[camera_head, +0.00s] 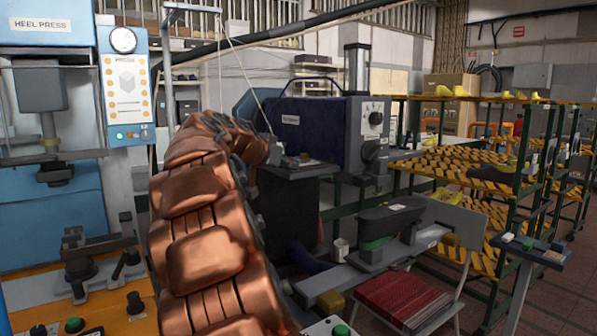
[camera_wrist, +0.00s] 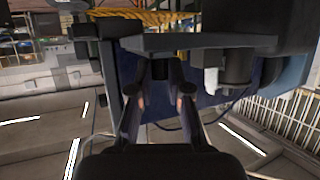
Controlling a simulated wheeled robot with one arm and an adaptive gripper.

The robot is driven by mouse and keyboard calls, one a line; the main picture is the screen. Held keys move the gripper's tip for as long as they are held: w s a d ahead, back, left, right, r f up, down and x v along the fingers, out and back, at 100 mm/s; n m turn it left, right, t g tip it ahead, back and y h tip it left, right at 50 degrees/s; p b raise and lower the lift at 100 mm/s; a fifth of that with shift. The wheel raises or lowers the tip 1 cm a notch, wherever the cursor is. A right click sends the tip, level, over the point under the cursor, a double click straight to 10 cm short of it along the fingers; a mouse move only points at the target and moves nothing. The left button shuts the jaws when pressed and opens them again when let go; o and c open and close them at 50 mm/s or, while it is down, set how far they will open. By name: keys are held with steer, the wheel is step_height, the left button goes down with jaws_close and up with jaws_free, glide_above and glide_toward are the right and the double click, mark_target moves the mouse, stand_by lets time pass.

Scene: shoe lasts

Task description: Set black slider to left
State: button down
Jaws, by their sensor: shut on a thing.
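My gripper (camera_wrist: 160,88) shows in the wrist view with its two fingers reaching up to a small black piece, which looks like the black slider (camera_wrist: 160,69). The fingers are shut on its sides. The slider sits against the edge of a grey plate (camera_wrist: 205,42). In the head view my copper-coloured arm reaches to the grey plate (camera_head: 292,171) in front of the dark blue machine (camera_head: 315,130). There the arm hides most of my gripper, and I cannot make out the slider or its position along its travel.
The blue heel press (camera_head: 50,25) stands at the left. A bench arm with a dark pad (camera_head: 392,215) and a red-seated chair (camera_head: 400,298) are at the right front. Yellow-striped racks (camera_head: 470,160) stand behind. Some floor is clear at the far right.

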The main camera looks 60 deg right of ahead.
steer(key=shift+w+a, duration=0.1)
steer(key=c, duration=1.3)
jaws_free()
steer(key=shift+a, duration=0.15)
steer(key=shift+o, duration=1)
steer(key=v, duration=1.2)
